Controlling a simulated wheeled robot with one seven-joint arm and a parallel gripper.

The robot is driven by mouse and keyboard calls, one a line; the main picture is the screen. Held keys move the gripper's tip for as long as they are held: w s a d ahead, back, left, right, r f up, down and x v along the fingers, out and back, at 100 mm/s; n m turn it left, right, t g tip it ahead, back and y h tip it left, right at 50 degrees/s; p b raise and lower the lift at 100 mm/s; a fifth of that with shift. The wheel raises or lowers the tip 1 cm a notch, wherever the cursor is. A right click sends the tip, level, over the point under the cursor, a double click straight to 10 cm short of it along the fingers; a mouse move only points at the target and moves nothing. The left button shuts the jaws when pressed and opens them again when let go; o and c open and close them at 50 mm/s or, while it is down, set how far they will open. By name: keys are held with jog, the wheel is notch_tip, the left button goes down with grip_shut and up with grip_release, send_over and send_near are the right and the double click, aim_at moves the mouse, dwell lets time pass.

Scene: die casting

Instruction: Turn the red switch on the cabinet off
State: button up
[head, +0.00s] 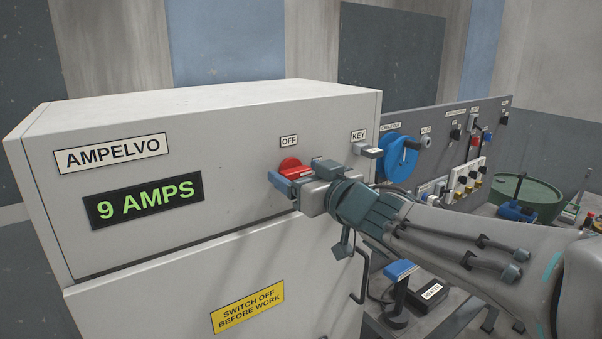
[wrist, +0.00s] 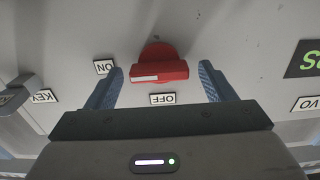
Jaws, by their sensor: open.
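The red switch (head: 290,164) is on the front of the grey cabinet (head: 235,150), under its OFF label (head: 289,141). In the upside-down wrist view the switch (wrist: 160,68) has its bar lying level, and its white mark is on the end towards the ON label (wrist: 104,66). The OFF label also shows there (wrist: 163,99). My gripper (head: 303,174) is at the cabinet front, partly covering the switch in the head view. In the wrist view its open fingers stand on either side of the bar, with a small gap at each end.
The cabinet display (head: 147,201) reads 9 AMPS in green. A key switch (head: 367,150) sticks out right of the red switch. Further right, a grey panel holds a blue reel (head: 398,160) and sockets. A green tub (head: 530,196) stands behind my arm.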

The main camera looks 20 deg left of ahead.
jog(key=c, duration=1)
jog(key=shift+f+n, duration=0.1)
jog(key=shift+n, duration=0.2)
jog(key=n+b, duration=0.2)
jog(key=n, duration=0.1)
jog(key=shift+f+n, duration=0.1)
jog(key=shift+n, duration=0.2)
jog(key=n+b, duration=0.2)
jog(key=n, duration=0.2)
jog(key=shift+a, duration=0.1)
jog(key=shift+s+f+n+b, duration=0.1)
jog(key=shift+n+b, duration=2.15)
jog(key=shift+n, duration=2.55)
